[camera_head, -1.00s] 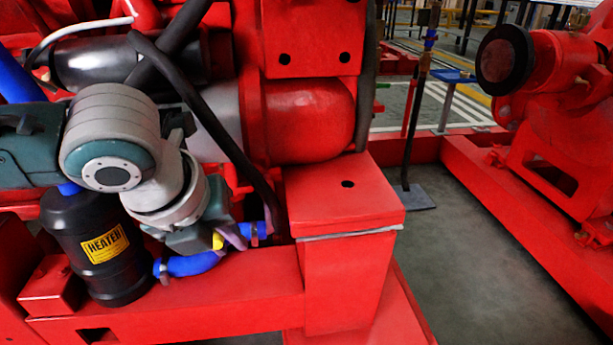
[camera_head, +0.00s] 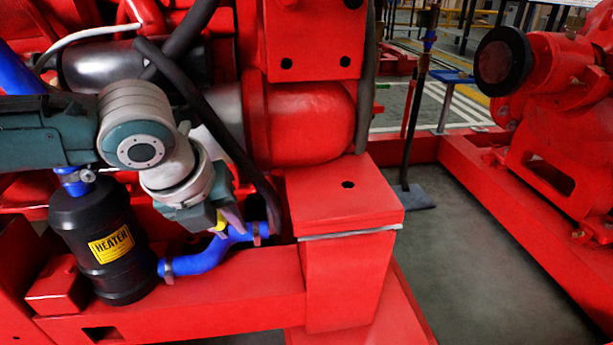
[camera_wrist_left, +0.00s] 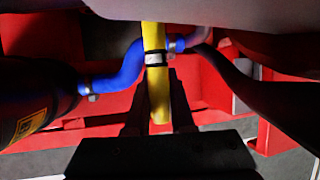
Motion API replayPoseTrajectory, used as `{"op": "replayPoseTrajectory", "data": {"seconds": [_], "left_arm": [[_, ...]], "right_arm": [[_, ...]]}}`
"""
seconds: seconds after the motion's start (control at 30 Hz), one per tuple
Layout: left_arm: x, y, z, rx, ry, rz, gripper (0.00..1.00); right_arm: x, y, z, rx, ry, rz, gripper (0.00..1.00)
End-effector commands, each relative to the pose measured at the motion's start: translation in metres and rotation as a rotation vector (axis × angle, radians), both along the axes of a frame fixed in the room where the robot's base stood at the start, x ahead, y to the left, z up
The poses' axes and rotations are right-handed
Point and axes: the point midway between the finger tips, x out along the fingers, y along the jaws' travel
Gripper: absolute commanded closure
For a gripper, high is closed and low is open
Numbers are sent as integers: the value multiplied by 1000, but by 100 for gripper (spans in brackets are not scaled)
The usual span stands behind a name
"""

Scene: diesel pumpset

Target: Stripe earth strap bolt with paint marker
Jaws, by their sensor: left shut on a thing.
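A yellow paint marker (camera_wrist_left: 158,95) with a black and white band stands between the dark fingers of my left gripper (camera_wrist_left: 157,88) in the left wrist view. The gripper is shut on it. In the head view my left gripper (camera_head: 226,222) is above the red base rail, beside the blue hose, and only a bit of yellow marker (camera_head: 221,226) shows. I cannot make out the earth strap bolt in either view. My right gripper is not in view.
A black heater canister (camera_head: 104,240) stands left of the gripper. A blue hose (camera_head: 205,258) and a black hose (camera_head: 235,150) run close to it. A red pedestal (camera_head: 345,255) is to the right. Open grey floor (camera_head: 470,260) lies beyond, before another red machine (camera_head: 570,130).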

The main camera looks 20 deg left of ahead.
Motion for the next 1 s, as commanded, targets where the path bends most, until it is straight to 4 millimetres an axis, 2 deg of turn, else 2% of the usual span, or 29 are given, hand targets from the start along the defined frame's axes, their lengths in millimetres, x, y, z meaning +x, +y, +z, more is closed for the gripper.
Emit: {"op": "replayPoseTrajectory", "data": {"seconds": [1.0], "left_arm": [[3,2,-2,0,0,-1,100]], "right_arm": [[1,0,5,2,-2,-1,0]]}}
